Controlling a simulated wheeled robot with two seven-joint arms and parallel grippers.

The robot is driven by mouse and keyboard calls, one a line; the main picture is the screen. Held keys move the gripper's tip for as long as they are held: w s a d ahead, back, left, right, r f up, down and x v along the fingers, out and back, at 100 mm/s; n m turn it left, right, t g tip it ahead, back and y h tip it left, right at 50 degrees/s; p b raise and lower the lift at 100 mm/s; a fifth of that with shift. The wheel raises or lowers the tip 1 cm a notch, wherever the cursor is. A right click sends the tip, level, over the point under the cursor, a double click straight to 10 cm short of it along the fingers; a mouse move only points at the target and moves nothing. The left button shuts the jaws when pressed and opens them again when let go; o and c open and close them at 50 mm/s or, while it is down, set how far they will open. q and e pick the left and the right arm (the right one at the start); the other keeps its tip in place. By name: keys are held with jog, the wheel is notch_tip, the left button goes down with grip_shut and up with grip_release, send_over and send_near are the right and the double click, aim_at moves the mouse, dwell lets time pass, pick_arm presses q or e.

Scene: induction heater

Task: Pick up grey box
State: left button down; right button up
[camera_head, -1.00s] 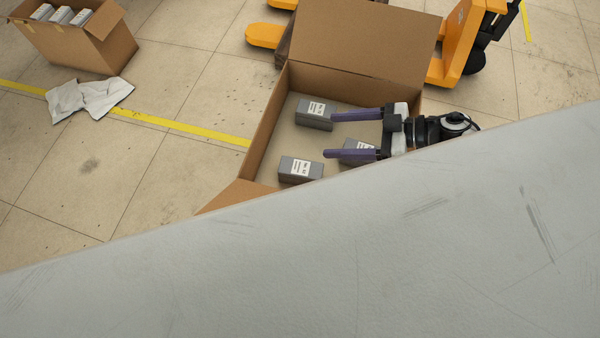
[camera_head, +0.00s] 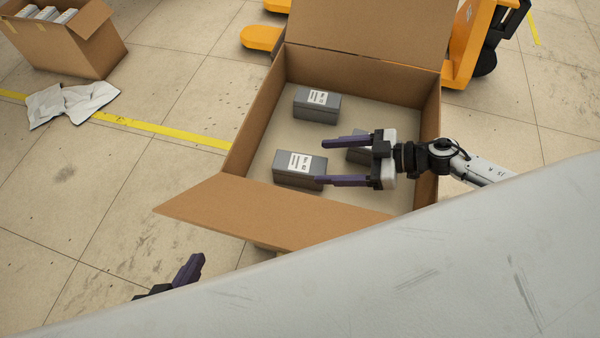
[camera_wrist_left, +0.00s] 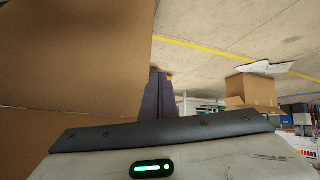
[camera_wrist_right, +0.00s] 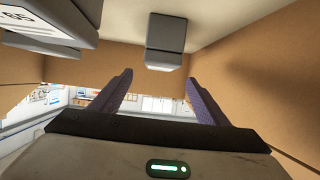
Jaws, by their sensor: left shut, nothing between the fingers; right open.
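Several grey boxes with white labels lie in an open cardboard carton (camera_head: 262,130). One grey box (camera_head: 317,103) is at the back, another grey box (camera_head: 299,168) at the front left, and a third grey box (camera_head: 359,148) is partly hidden behind my right gripper. My right gripper (camera_head: 333,162) is open and empty over the carton, its fingers pointing left, with the tips close to the front-left box. The right wrist view shows a grey box (camera_wrist_right: 165,45) beyond the fingers. My left gripper (camera_head: 197,262) is shut and empty, outside the carton at the front left; it shows in the left wrist view (camera_wrist_left: 160,78).
Carton flaps (camera_head: 250,212) stick out at the front and back. An orange pallet jack (camera_head: 462,50) stands behind. Another carton with grey boxes (camera_head: 75,45) and a crumpled white sheet (camera_head: 70,102) are at the far left. The floor left of the carton is mostly clear.

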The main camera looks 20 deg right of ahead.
aim_at(301, 162)
jog(key=x, duration=0.3)
jog(key=shift+w+f+b, duration=0.1)
jog(key=shift+b, duration=0.2)
jog(key=b+x, duration=0.1)
jog(key=x, duration=0.1)
jog(key=b+x, duration=0.1)
jog(key=x, duration=0.1)
jog(key=shift+f, duration=0.4)
jog(key=shift+w+a+f, duration=0.1)
jog(key=shift+w+a, duration=0.15)
jog(key=shift+a, duration=0.2)
jog(key=c, duration=1.4)
pick_arm(q)
jog(key=shift+w+d+f+m+g, duration=0.25)
jog(key=shift+d+f+g, duration=0.15)
jog(key=shift+f, duration=0.2)
jog(key=shift+w+d+f+m+g, duration=0.2)
jog(key=shift+d+f+g, duration=0.1)
jog(key=shift+d+f, duration=0.25)
jog(key=shift+r, duration=0.1)
pick_arm(e)
jog(key=shift+r, duration=0.2)
